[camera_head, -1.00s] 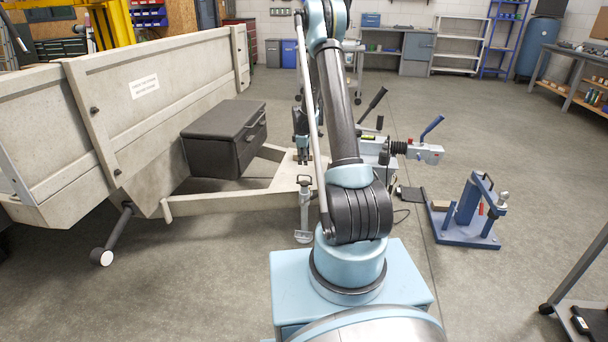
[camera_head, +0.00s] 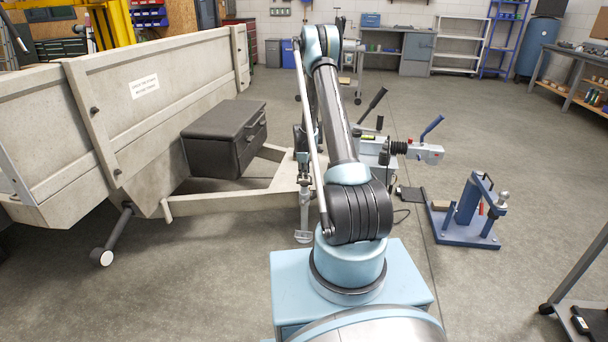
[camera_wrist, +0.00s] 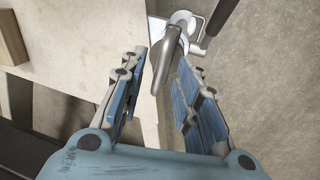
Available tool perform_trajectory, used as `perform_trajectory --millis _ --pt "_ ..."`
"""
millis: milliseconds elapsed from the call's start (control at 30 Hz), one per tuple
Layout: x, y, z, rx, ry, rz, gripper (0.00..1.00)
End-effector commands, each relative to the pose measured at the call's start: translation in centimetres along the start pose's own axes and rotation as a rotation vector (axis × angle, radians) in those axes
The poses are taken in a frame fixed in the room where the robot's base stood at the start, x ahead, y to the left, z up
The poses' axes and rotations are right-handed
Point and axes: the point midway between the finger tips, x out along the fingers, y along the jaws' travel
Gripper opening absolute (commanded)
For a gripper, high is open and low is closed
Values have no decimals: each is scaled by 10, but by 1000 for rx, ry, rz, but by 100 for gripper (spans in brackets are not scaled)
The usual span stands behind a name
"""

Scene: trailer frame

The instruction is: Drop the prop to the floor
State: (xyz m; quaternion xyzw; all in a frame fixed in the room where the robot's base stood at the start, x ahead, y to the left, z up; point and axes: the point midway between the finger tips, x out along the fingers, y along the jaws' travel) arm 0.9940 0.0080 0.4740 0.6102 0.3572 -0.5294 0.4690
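My gripper (camera_head: 304,179) is just above the prop's top end, pointing down. In the wrist view my gripper (camera_wrist: 165,62) has its blue-padded fingers apart, one on each side of the handle. The handle lies between the fingertips in the picture. I see no clear contact. My gripper hides part of the prop's top in the head view.
A dark box (camera_head: 222,138) sits on the drawbar to the left. The coupling head with its blue lever (camera_head: 425,150) is to the right. A blue hitch stand (camera_head: 468,215) stands further right. The floor in front is open.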

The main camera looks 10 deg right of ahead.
Motion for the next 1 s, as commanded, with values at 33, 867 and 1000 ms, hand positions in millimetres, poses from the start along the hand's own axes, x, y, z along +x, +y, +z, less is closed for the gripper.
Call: perform_trajectory --millis 33,867,1000 --pt "0 0 0 0 0 0 30" --pt "-56 12 2 1 -1 1 0" --pt "-76 16 2 1 -1 1 0"
